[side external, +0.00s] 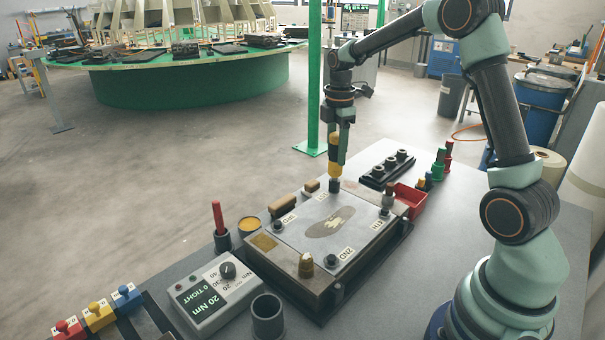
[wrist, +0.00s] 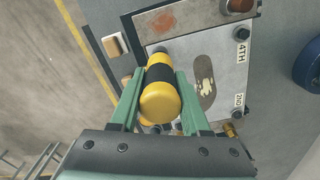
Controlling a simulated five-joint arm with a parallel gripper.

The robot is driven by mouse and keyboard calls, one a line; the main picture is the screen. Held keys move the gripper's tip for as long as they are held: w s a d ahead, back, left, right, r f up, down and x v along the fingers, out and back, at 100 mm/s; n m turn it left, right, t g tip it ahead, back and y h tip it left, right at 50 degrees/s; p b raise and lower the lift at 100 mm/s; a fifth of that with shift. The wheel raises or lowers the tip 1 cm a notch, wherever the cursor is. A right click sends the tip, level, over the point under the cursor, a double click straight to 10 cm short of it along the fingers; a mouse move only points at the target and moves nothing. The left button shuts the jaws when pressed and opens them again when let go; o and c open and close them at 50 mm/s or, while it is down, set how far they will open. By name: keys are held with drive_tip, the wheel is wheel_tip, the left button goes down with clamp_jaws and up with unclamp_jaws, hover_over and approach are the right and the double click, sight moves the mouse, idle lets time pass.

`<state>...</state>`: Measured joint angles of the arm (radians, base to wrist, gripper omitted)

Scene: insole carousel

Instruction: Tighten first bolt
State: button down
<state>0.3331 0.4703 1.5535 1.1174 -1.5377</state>
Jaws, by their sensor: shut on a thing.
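My gripper (side external: 341,150) is shut on a yellow-and-black driver (side external: 335,158), held upright with its dark tip down at the far corner of the metal plate (side external: 350,236). The bolt under the tip is hidden, and I cannot tell whether the tip touches it. The plate has an insole-shaped mark and corner labels; 2ND and 4TH read clearly. A dark bolt (side external: 331,260) sits by 2ND, another (side external: 278,225) at the left corner. In the wrist view, green fingers flank the driver (wrist: 160,98), which covers part of the plate (wrist: 228,62).
A controller (side external: 213,290) reads 20 Nm and 0 TIGHT. A red-handled tool (side external: 219,222) stands in a holder left of the plate. A red bin (side external: 409,200) and a black rack (side external: 387,168) stand behind right. A dark cup (side external: 267,317) is in front.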

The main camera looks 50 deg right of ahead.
sight(337, 134)
drive_tip(key=shift+r, duration=2.8)
